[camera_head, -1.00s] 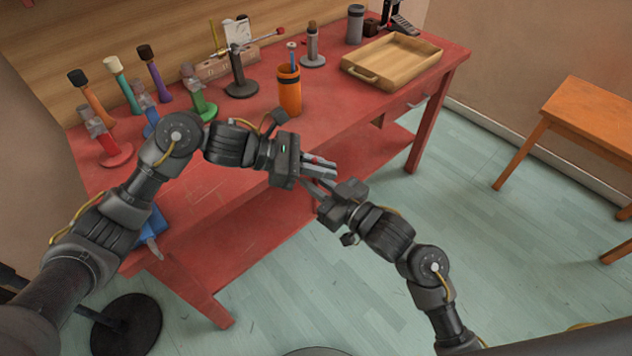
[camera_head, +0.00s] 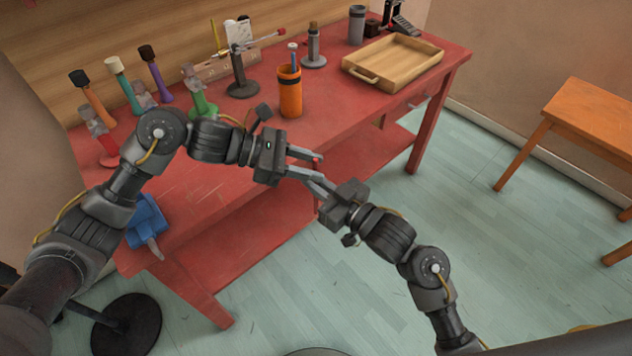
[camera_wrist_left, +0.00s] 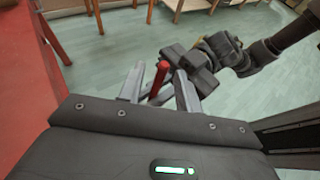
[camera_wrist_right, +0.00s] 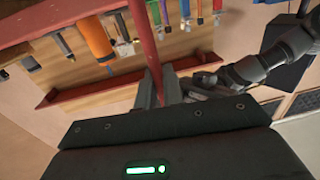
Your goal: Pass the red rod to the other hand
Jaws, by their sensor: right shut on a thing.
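The red rod (camera_wrist_left: 161,78) stands out from my right gripper, which is shut on it, in the left wrist view. It also shows as a long red bar (camera_wrist_right: 146,42) rising from between the right fingers in the right wrist view. My left gripper (camera_head: 317,167) is open, its two fingers spread apart, just up and left of my right gripper (camera_head: 324,190). In the left wrist view the rod appears between the spread left fingers, without clear contact. In the head view the rod is mostly hidden by the grippers.
The red workbench (camera_head: 340,125) lies behind the grippers. On it stand an orange cup (camera_head: 289,95), a wooden tray (camera_head: 392,60), and several upright mallets and stands. A blue object (camera_head: 147,220) is at its front left. An orange table (camera_head: 590,110) stands right; the floor between is clear.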

